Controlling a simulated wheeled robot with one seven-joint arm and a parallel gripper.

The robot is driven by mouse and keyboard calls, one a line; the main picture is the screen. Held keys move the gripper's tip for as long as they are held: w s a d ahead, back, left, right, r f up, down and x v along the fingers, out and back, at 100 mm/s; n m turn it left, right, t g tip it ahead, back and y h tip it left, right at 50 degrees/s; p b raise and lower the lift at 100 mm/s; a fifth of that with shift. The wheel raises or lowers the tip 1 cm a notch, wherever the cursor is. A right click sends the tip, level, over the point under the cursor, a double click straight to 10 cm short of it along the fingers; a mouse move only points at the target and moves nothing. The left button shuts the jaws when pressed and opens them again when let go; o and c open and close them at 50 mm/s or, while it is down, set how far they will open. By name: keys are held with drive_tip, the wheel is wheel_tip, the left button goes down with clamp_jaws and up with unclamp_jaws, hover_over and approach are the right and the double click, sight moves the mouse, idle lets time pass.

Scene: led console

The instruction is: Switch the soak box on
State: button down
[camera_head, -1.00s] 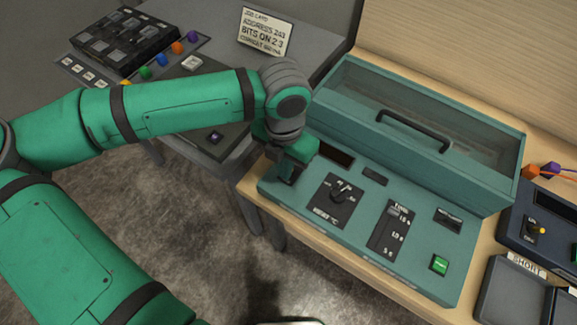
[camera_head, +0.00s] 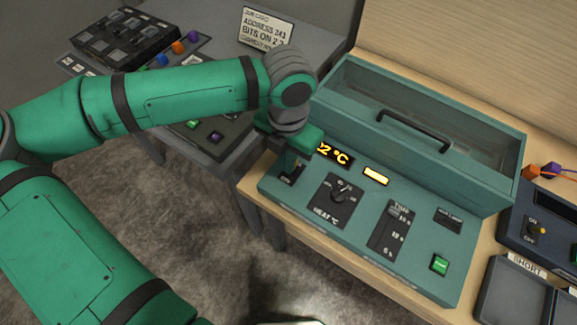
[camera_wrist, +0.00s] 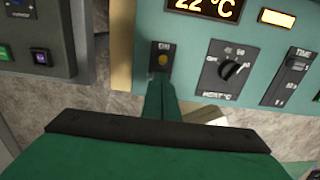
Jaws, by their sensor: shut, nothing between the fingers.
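The soak box (camera_head: 350,255) is a teal console with a clear-lidded chamber (camera_head: 420,130) behind its panel. Its display (camera_head: 334,155) is lit and reads 22 °C in the wrist view (camera_wrist: 205,8). A small amber window (camera_head: 375,176) beside it is lit too. The power switch (camera_wrist: 162,57), marked ON, shows an amber light in the wrist view. My gripper (camera_wrist: 160,84) is shut and empty, its fingertips just at the near edge of this switch; I cannot tell if they touch it. In the head view my gripper (camera_head: 291,168) partly hides the switch.
The panel also has a heat knob (camera_head: 340,190), a time slider (camera_head: 391,228) and a green button (camera_head: 440,264). A dark blue box (camera_head: 540,225) and a grey tray labelled SHORT (camera_head: 510,290) stand at right. A job card (camera_head: 265,30) stands on the grey table behind.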

drive_tip(key=shift+s+a+r, duration=0.1)
drive_tip(key=shift+s+r, duration=0.05)
drive_tip(key=shift+r, duration=1.25)
drive_tip(key=shift+s+a+r, duration=0.1)
drive_tip(key=shift+r, duration=1.3)
